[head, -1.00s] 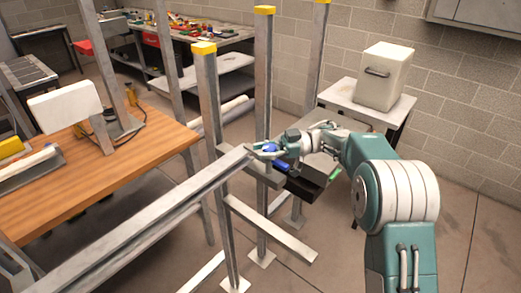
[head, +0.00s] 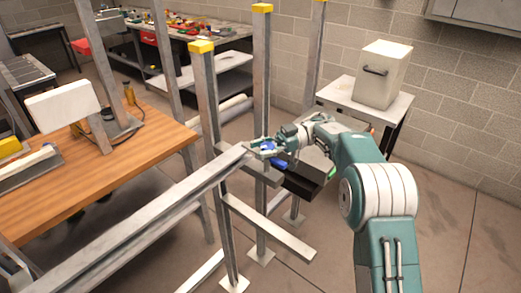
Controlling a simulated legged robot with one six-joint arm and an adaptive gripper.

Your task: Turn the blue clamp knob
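The blue clamp knob (head: 268,147) is small in the head view, at the middle of the metal rack, by the end of the long grey rail. My gripper (head: 264,148) is at the knob, with its fingers around or beside it. The fingers cover part of the knob. I cannot tell whether they touch it or how far they are closed.
Upright posts with yellow caps (head: 201,47) stand close left of the gripper. The long rail (head: 130,225) runs to the lower left, beside a wooden workbench (head: 120,170). A white box on a small table (head: 384,75) stands behind my arm. The floor at right is clear.

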